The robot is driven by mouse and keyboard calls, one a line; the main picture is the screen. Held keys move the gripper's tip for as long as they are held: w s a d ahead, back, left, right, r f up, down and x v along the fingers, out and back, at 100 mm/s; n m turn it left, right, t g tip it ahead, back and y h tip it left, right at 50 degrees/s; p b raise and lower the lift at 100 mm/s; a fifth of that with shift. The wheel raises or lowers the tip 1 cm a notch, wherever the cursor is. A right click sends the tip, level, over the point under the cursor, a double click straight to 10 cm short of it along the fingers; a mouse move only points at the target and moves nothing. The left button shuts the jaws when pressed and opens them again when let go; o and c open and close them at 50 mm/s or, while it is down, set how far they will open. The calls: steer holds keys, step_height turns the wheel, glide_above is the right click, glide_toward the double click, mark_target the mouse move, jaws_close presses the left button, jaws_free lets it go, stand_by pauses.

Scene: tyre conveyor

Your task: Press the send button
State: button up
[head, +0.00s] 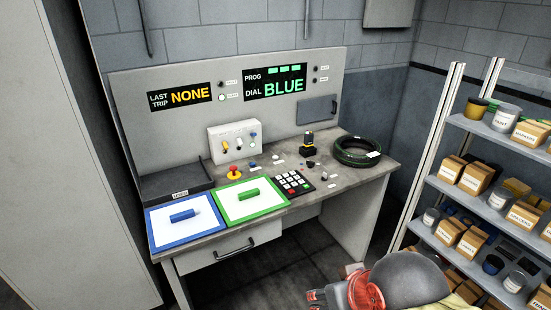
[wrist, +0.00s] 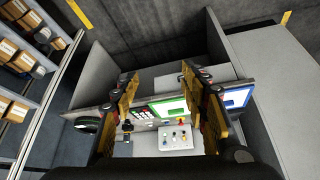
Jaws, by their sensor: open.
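The desk (head: 330,190) carries several controls, and I cannot read which one is labelled send. A black keypad (head: 294,184) with white, red and green keys lies right of the green-framed pad; it also shows in the wrist view (wrist: 143,113). A red mushroom button (head: 235,171) on a yellow base stands behind that pad. Small knobs with white labels sit to its right. My gripper (head: 318,298) is low in the head view, in front of and apart from the desk. In the wrist view my gripper (wrist: 159,76) has its fingers wide apart with nothing between them.
The blue-framed pad (head: 160,229) and green-framed pad (head: 233,213) each bear a coloured block. A switch box (head: 233,138), yellow-black device (head: 308,150) and tyre (head: 358,163) stand behind. The display reads "LAST TRIP NONE", "DIAL BLUE". Shelving (head: 440,150) stands right.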

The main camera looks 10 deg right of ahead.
steer(key=c, duration=1)
jaws_close()
stand_by(0.7)
